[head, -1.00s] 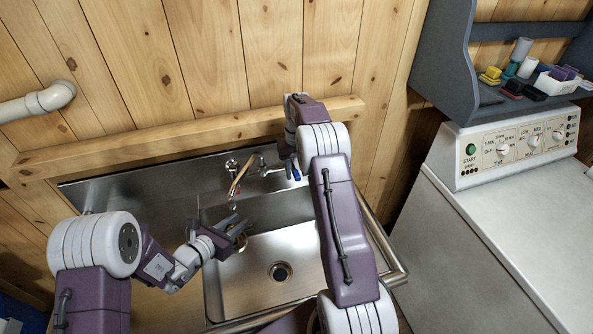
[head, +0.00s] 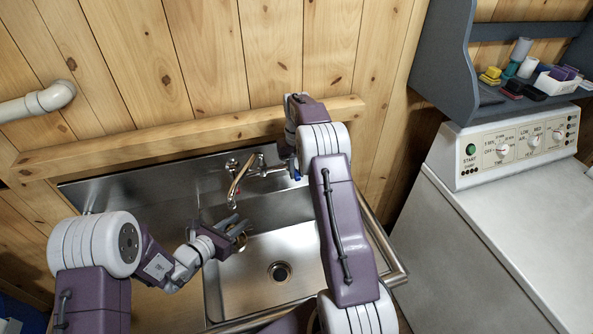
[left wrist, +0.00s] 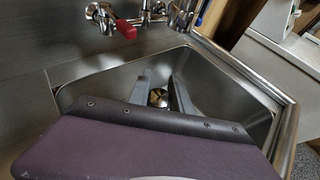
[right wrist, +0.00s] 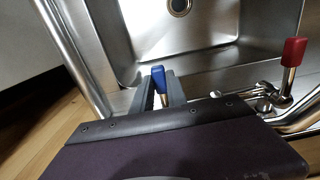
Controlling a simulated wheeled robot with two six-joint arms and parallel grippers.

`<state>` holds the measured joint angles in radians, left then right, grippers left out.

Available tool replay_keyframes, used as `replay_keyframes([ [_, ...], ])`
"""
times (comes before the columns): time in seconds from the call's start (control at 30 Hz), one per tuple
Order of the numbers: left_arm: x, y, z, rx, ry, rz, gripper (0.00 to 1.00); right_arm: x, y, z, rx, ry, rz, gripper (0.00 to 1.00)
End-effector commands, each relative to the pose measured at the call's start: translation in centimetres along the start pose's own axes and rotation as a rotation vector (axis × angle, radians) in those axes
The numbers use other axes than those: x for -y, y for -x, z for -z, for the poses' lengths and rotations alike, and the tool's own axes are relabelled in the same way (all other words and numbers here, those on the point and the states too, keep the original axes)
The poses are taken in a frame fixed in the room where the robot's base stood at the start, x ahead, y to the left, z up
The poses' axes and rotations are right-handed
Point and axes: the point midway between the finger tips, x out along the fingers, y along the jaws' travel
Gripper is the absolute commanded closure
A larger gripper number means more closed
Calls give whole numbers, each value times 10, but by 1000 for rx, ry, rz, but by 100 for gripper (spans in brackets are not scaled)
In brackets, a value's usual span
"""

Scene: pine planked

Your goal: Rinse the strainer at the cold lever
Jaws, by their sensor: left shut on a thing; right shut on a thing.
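My left gripper (head: 236,232) is shut on the strainer (head: 240,243), a small brass-coloured piece, and holds it over the sink basin below the spout. In the left wrist view the strainer (left wrist: 157,98) shows between the fingers, mostly hidden by the gripper. The curved tap spout (head: 241,180) comes down just above the left gripper. A small bright spot shows at its tip, perhaps water. My right gripper (right wrist: 162,92) is shut on the blue cold lever (right wrist: 158,77) at the right side of the tap. In the head view the lever (head: 297,176) is mostly hidden.
The red lever (right wrist: 292,52) is on the tap's other side and also shows in the left wrist view (left wrist: 125,29). The steel sink (head: 255,300) has an open drain (head: 280,272). A white machine (head: 520,230) stands right, under a grey shelf (head: 440,60).

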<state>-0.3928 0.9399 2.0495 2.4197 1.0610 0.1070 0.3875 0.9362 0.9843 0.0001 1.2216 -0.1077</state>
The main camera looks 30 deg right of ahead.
Motion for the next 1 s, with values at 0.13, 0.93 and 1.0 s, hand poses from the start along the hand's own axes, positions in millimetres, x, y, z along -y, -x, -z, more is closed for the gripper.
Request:
replay_keyframes([
  [0.13, 0, 0, 0, 0, 0, 0, 100, 0, 1, 0, -2, 0, 0, 100],
  [0.93, 0, 0, 0, 0, 0, 0, 100, -17, 2, 3, -3, 199, -1, 100],
  [1.0, 0, 0, 0, 0, 0, 0, 100, -17, 2, 3, -4, 201, -1, 100],
])
